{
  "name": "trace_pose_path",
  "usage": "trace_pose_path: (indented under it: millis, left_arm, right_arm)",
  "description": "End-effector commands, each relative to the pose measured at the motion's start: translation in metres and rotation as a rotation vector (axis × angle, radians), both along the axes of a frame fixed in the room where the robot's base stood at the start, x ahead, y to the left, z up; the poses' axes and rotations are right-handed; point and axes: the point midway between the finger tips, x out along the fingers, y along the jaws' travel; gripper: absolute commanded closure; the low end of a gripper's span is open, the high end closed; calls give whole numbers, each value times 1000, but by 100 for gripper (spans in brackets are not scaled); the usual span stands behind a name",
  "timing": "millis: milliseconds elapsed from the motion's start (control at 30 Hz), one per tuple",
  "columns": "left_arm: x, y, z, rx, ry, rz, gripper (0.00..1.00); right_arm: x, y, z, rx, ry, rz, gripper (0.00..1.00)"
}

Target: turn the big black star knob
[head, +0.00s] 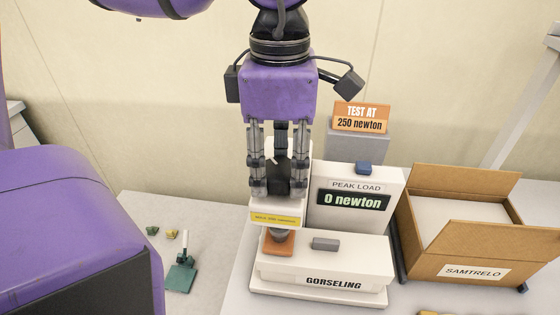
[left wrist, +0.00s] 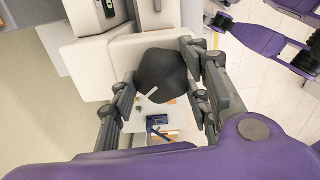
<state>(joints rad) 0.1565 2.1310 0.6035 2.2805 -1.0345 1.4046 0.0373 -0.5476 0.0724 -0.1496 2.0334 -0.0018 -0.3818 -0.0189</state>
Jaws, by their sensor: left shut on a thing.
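The big black star knob (head: 279,172) sits on top of the white test machine (head: 325,267), mostly hidden in the head view behind fingers. In the left wrist view the dark knob (left wrist: 162,75) lies between the fingers, with a small light mark on its front edge. My left gripper (head: 278,185) points down from above with its fingers around the knob, shut on it; it also shows in the left wrist view (left wrist: 165,103).
The display (head: 353,199) reads 0 newton under PEAK LOAD. An orange sign (head: 361,117) says TEST AT 250 newton. An open cardboard box (head: 457,259) stands close on the right. Small green and yellow items (head: 181,277) lie on the surface at left.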

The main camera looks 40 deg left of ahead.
Motion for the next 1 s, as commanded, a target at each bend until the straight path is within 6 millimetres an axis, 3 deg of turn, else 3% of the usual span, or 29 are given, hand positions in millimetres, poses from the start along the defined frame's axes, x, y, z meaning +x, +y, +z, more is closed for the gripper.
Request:
trace_pose_path:
  millis: [600, 1000]
  left_arm:
    - [3, -1, 0, 2, -8, -347, 83]
    - [3, -1, 1, 3, -9, -502, 83]
  right_arm:
    - [1, 3, -25, 2, 9, 8, 60]
    - [-1, 5, -29, 4, 13, 9, 60]
